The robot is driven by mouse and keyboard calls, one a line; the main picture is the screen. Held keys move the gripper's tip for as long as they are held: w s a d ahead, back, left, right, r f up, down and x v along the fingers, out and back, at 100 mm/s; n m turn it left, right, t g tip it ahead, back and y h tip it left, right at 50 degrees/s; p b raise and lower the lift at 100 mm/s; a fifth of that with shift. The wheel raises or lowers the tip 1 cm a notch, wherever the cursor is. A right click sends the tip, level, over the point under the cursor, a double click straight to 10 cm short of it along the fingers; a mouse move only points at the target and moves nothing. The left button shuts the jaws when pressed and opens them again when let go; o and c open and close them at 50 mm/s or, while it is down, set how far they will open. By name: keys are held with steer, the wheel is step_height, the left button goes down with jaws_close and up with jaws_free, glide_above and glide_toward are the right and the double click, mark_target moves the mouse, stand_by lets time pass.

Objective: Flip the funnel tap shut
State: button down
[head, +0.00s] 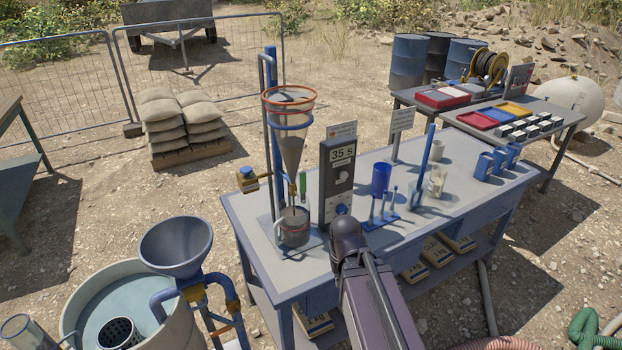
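A clear cone funnel (291,150) with grey contents hangs in an orange-rimmed ring on a blue stand (269,75) at the bench's left end. A clear cup (293,229) with grey contents and a red line stands below the spout. My arm rises from the bottom edge and ends in view in a dark rounded joint, right of the cup and in front of the timer. My gripper does not show.
A timer (337,180) reading 35 s stands right of the funnel. A yellow block with a blue top (247,180) sits left of the stand. Blue cups (381,179) and a blue rod occupy the bench's right half. A grey hopper (176,246) stands over a round tank at front left.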

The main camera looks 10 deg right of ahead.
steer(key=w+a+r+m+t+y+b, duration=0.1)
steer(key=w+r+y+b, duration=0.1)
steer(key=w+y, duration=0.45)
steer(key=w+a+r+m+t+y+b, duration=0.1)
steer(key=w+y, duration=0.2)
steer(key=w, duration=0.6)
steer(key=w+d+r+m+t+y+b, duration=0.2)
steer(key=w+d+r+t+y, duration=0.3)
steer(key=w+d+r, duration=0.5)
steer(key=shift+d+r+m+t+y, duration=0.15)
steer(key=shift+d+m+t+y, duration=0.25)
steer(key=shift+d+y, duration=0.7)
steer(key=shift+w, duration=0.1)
